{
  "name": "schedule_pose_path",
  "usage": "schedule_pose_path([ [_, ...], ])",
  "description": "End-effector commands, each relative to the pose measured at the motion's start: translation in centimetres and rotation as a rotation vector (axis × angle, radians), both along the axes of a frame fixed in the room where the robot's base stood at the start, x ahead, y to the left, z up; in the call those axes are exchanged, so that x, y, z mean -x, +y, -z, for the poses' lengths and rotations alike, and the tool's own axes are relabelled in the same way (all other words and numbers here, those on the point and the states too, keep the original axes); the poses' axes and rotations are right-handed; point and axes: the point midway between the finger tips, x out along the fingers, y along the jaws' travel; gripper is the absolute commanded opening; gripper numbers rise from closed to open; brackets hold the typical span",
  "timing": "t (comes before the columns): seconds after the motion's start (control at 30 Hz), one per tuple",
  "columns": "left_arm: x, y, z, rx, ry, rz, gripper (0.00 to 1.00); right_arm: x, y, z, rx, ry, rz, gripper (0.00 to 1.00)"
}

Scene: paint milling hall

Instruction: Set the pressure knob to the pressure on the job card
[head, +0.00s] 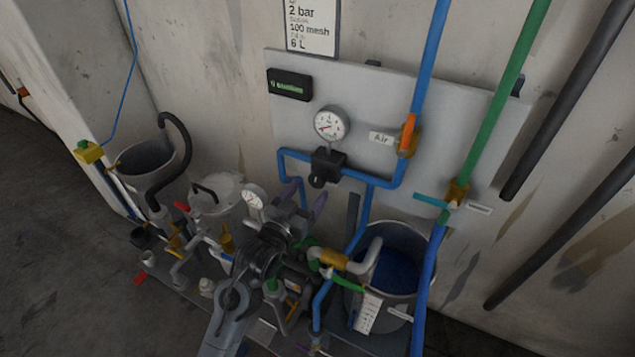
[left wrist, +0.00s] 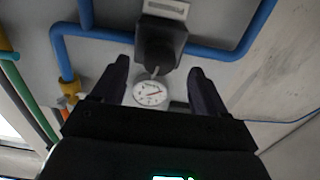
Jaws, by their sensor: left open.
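The job card (head: 312,25) on the wall reads 2 bar, 100 mesh and 6 L. A round white gauge (head: 330,124) with a red needle sits on the grey panel; its figures are too small to read. It also shows in the left wrist view (left wrist: 150,93). Below it is a black regulator block (head: 328,162) with a round black pressure knob (head: 317,181) at its lower front. My left gripper (head: 305,198) is open and empty, just below and in front of the knob, apart from it. In the left wrist view the block (left wrist: 160,42) lies beyond its fingertips (left wrist: 158,70).
Blue pipe (head: 370,180) runs around the regulator. An orange-handled air valve (head: 407,134) is to its right, and a green pipe (head: 505,90) farther right. A bucket of blue paint (head: 395,270), a lidded pot (head: 215,195) and a grey hopper (head: 143,160) crowd the space below.

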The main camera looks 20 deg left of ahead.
Motion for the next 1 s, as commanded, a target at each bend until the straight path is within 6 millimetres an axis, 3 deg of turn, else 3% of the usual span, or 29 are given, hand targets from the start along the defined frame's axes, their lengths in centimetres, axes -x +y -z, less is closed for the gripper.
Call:
schedule_pose_path([
  [0.1, -2.0, -0.3, 0.1, 0.002, -0.001, 0.000, 0.73, 0.0, -0.1, 0.6, 0.002, 0.000, -0.001, 0.00],
  [0.33, -4.8, -0.6, 0.1, 0.001, 0.000, 0.000, 0.73, 0.0, -0.1, 1.1, 0.003, 0.001, -0.002, 0.00],
  [0.8, -5.8, -0.7, 0.0, 0.001, 0.000, 0.000, 0.73, 0.0, 0.0, 1.2, 0.002, 0.002, -0.001, 0.00],
  [0.87, -5.8, -0.7, 0.0, 0.001, 0.000, 0.000, 0.67, 0.0, 0.0, 1.2, 0.002, 0.002, -0.001, 0.00],
  [1.0, -5.8, -0.7, 0.0, 0.001, 0.000, 0.000, 0.46, 0.0, 0.0, 1.2, -0.001, 0.001, 0.002, 0.00],
])
